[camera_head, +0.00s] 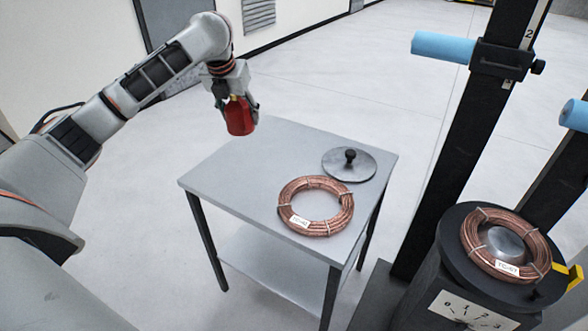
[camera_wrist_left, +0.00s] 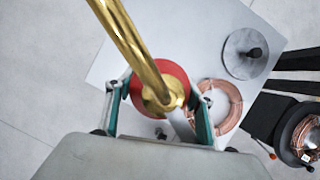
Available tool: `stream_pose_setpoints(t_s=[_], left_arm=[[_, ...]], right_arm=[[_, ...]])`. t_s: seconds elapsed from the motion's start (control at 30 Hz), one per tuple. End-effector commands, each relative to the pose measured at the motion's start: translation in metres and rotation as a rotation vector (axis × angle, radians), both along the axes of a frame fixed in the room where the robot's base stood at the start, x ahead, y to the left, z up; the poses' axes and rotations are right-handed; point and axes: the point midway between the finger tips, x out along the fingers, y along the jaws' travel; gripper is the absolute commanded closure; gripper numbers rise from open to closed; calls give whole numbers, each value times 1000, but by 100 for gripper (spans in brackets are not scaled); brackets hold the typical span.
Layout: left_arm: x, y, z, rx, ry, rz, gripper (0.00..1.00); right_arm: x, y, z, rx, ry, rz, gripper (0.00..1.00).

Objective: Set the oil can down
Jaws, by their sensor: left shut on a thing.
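A red oil can (camera_head: 239,116) is held in my left gripper (camera_head: 236,100), above the far left part of the grey table (camera_head: 232,176). In the left wrist view the red can (camera_wrist_left: 178,72) with its brass spout (camera_wrist_left: 130,40) sits between the two fingers of my left gripper (camera_wrist_left: 158,112), which is shut on it. The can looks roughly upright. I cannot tell its exact height over the table top. My right gripper is not in view.
A copper tube coil (camera_head: 315,206) and a round grey disc with a black knob (camera_head: 349,163) lie on the table's right half. Another coil (camera_head: 505,245) sits on a black turntable (camera_head: 452,232) at right, beside a dark post (camera_head: 450,150) with blue rollers (camera_head: 442,47). The table's left part is clear.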

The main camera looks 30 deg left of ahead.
Motion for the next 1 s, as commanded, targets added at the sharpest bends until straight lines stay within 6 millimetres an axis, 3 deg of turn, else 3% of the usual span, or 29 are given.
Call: stream_pose_setpoints(t_s=[0.2,0.47,1.0], left_arm=[[2,41,3,-2,0,-166,79],[1,60,2,1,1,-256,79],[0,60,-122,-1,7,-261,79]], right_arm=[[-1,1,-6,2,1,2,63],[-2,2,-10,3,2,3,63],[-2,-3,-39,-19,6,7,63]])
